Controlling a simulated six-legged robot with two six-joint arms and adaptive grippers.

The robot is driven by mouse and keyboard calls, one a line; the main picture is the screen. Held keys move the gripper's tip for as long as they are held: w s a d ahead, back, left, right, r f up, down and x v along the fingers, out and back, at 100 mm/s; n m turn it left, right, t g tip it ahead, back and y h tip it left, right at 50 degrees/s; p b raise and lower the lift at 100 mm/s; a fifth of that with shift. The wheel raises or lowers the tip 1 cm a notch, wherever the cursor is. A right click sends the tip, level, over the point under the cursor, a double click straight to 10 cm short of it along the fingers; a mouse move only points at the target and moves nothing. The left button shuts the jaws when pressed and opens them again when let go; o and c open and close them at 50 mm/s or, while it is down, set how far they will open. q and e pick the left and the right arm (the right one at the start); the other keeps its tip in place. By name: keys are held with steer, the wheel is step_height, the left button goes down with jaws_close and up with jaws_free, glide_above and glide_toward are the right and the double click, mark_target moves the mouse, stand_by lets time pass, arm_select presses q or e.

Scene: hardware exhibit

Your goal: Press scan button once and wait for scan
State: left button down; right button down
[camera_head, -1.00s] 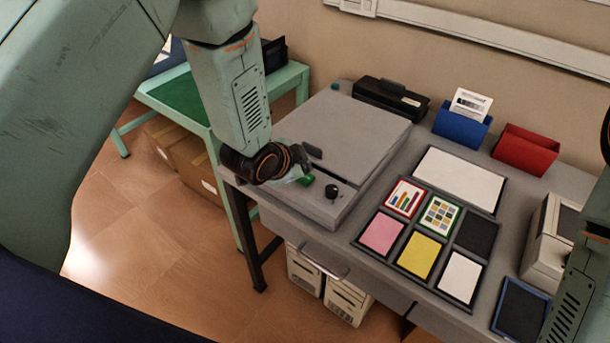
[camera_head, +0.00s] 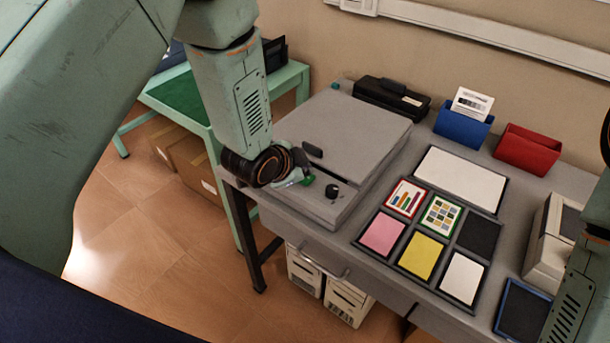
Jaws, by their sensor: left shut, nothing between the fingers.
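The grey flatbed scanner (camera_head: 355,135) sits on the desk with its lid shut. Its front strip carries a green button (camera_head: 305,181), partly hidden by my gripper, and a black knob (camera_head: 332,191). My left gripper (camera_head: 300,180) is shut and empty. Its fingertips are right at the green button; I cannot tell whether they touch it or press it down. My right arm shows at the right edge, but its gripper is out of view.
To the right lies a dark tray (camera_head: 504,200) with a white sheet and several cards. Behind are a black device (camera_head: 392,98), a blue holder (camera_head: 462,128) and a red holder (camera_head: 527,149). A beige machine (camera_head: 548,243) stands at right. A green table (camera_head: 180,98) is at left.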

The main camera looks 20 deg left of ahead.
arm_select(q)
steer(key=shift+f+b, duration=0.3)
steer(key=shift+f, duration=0.2)
stand_by(0.4)
steer(key=shift+r, duration=0.1)
steer(key=shift+s+r+p, duration=0.1)
steer(key=shift+r+p, duration=0.75)
steer(key=shift+r, duration=0.05)
step_height(320, 180, up, 5)
steer(key=p, duration=0.4)
steer(key=shift+r, duration=0.1)
stand_by(0.8)
